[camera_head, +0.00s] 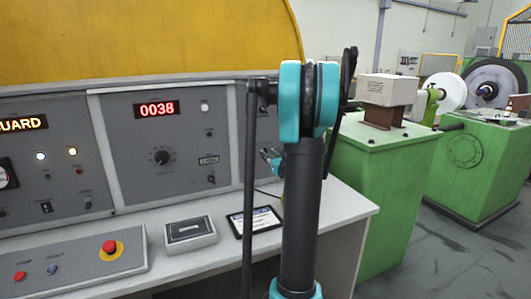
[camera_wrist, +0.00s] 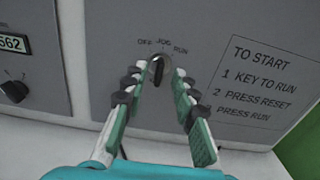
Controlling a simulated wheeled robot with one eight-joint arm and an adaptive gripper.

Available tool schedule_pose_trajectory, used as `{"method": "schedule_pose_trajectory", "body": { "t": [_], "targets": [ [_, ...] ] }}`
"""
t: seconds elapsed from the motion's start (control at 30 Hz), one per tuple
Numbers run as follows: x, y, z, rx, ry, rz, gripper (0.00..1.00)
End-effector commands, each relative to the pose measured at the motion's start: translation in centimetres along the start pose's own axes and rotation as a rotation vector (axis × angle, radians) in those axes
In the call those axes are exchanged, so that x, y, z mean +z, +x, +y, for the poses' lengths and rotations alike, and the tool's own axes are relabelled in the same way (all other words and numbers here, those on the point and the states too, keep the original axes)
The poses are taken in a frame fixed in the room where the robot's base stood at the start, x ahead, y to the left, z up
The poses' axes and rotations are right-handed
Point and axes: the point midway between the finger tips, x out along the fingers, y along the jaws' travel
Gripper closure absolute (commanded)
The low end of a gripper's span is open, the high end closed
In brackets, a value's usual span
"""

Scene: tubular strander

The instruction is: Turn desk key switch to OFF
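The desk key switch (camera_wrist: 157,70) shows in the wrist view on the grey panel, under the labels OFF, JOG and RUN. Its key is dark and roughly upright, with a lighter collar around its top; the exact position it points to is hard to tell. My gripper (camera_wrist: 158,76) is open, its green and black fingers to the left and right of the key. A gap shows on each side, so the fingers do not appear to grip it. In the head view my arm covers this part of the panel, and I cannot make out the key switch there.
A printed notice (camera_wrist: 262,82) is right of the switch, and a black knob (camera_wrist: 14,91) is left. In the head view, a red stop button (camera_head: 109,247), a grey box (camera_head: 190,233) and a tablet (camera_head: 254,221) are on the desk. A green cabinet (camera_head: 375,190) stands right.

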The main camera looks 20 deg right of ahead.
Motion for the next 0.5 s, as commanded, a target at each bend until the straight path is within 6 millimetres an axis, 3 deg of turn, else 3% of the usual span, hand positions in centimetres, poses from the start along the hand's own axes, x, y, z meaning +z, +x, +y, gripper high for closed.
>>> {"method": "schedule_pose_trajectory", "body": {
  "t": [0.2,0.5],
  "targets": [
    [0.0,2.8,0.1,0.001,0.0,0.0,0.72],
    [0.0,3.7,0.0,0.0,0.0,0.0,0.72]
  ]
}}
